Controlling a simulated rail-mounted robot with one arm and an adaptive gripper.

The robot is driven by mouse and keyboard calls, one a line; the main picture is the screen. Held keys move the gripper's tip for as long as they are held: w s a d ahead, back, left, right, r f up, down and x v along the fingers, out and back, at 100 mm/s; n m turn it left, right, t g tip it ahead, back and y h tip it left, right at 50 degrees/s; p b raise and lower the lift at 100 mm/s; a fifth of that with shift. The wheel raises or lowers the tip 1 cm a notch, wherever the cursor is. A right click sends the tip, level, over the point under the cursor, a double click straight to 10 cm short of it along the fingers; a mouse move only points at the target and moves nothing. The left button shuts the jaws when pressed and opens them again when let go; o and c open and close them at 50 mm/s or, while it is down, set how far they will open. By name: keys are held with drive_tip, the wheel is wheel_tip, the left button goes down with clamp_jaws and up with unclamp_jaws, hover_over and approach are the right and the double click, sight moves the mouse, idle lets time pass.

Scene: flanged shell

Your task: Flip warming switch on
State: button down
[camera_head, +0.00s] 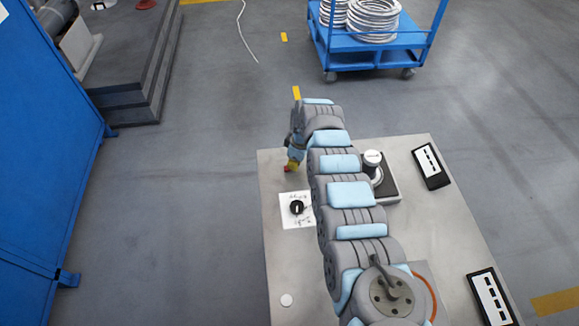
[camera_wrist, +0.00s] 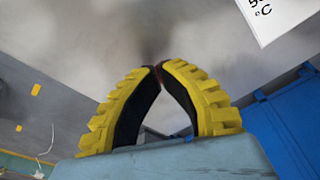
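A black rotary knob (camera_head: 297,207) sits on a white square plate with small markings (camera_head: 290,222) on the grey table, left of my arm. It looks like the warming switch; its setting is too small to read. My gripper (camera_head: 288,169) is over the table's far left part, beyond the knob and apart from it. In the wrist view, the two yellow ribbed fingers (camera_wrist: 159,72) curve inward and their tips meet, with nothing clearly held. A white label reading partly "°C" (camera_wrist: 278,14) shows at the upper right of that view.
A blue cart (camera_head: 352,52) with coils stands behind; a blue cabinet (camera_head: 45,150) is left.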

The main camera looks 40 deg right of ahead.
drive_tip(key=shift+f, duration=0.3)
drive_tip(key=shift+r, duration=0.1)
drive_tip(key=shift+r+p, duration=3.05)
drive_tip(key=shift+r, duration=0.45)
